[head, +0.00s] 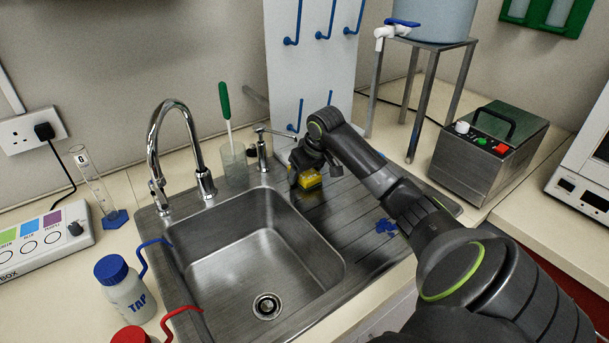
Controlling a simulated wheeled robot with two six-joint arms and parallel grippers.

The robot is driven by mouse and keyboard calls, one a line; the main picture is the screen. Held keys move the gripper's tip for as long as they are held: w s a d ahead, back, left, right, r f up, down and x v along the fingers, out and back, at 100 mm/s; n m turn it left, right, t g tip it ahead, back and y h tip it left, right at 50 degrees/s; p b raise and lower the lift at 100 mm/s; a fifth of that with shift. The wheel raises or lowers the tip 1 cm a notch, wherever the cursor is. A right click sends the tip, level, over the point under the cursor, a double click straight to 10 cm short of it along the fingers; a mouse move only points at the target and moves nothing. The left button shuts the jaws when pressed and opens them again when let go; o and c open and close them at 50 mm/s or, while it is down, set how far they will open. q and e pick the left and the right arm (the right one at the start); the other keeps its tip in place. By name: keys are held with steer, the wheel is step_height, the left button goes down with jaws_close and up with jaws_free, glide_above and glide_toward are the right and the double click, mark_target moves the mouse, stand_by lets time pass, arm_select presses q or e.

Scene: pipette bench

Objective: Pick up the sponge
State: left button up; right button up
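The yellow sponge (311,181) is in the head view on the ribbed drainboard, just right of the sink bowl near its back corner. My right gripper (314,174) is at the sponge, pointing down, with one dark finger at its left side and the other to its right. The fingers look apart, with a gap at the right finger. The gripper hides the back and top of the sponge, and contact is not clear. My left gripper is not in view.
The steel sink (240,250) and curved tap (175,130) are to the left. A pegboard (312,70) rises at the back. A blue scrap (386,226) lies on the drainboard.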

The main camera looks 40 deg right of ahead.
steer(key=c, duration=0.8)
steer(key=shift+o, duration=0.2)
steer(key=shift+r, duration=0.1)
steer(key=shift+s+r, duration=0.1)
steer(key=shift+r, duration=0.1)
step_height(320, 180, up, 6)
steer(key=shift+b, duration=0.6)
steer(key=s+a+p, duration=0.2)
steer(key=s+p, duration=0.3)
steer(key=s, duration=1.4)
steer(key=shift+s+r, duration=0.25)
steer(key=shift+s, duration=0.05)
